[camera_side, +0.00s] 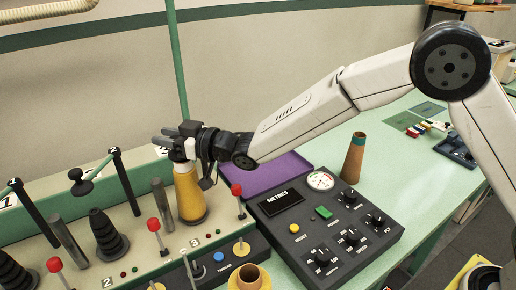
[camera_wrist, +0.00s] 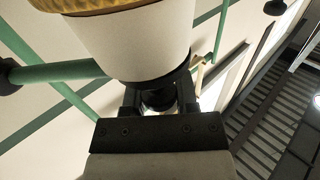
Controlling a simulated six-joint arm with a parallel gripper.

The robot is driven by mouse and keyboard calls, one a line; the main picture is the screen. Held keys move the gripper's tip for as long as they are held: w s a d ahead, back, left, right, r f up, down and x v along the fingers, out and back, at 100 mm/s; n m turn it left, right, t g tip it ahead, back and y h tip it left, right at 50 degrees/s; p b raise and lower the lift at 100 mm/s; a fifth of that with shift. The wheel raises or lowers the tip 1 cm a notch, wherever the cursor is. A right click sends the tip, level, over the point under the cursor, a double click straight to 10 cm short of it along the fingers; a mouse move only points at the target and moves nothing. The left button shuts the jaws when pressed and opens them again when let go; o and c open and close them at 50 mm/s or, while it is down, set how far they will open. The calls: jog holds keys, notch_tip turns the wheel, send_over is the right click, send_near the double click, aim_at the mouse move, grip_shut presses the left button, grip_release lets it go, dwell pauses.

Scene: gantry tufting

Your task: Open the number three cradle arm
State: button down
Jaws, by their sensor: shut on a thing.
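My gripper (camera_side: 176,144) is at the top of the yellow yarn cone (camera_side: 190,200) at the station marked 3, on the green-cream bench unit. The cone stands upright, with a white upper part. In the wrist view my jaws (camera_wrist: 160,104) are shut around a dark round piece (camera_wrist: 156,98) right by the cone's narrow white end (camera_wrist: 130,45). This dark piece is at the place of the number three cradle arm, most of which is hidden by my gripper. The number two cradle arm (camera_side: 124,180) and the number one cradle arm (camera_side: 35,215) are black and stand to the left.
Red-knobbed levers (camera_side: 237,190) line the front of the unit. Black cones (camera_side: 105,235) stand at the other stations. A dark control box (camera_side: 325,225) with a dial and a brown tapered cone (camera_side: 353,158) are to the right. A green post (camera_side: 178,65) rises behind my gripper.

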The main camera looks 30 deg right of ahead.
jog(key=shift+w+a+r+m+t+h, duration=0.1)
jog(key=shift+w+a+m+t+h, duration=0.15)
jog(key=shift+m+t+h, duration=0.2)
jog(key=shift+w, duration=0.1)
jog(key=shift+c, duration=1.9)
grip_release()
jog(key=shift+s+d, duration=0.2)
jog(key=v, duration=0.7)
jog(key=shift+s, duration=0.15)
jog(key=shift+d, duration=0.15)
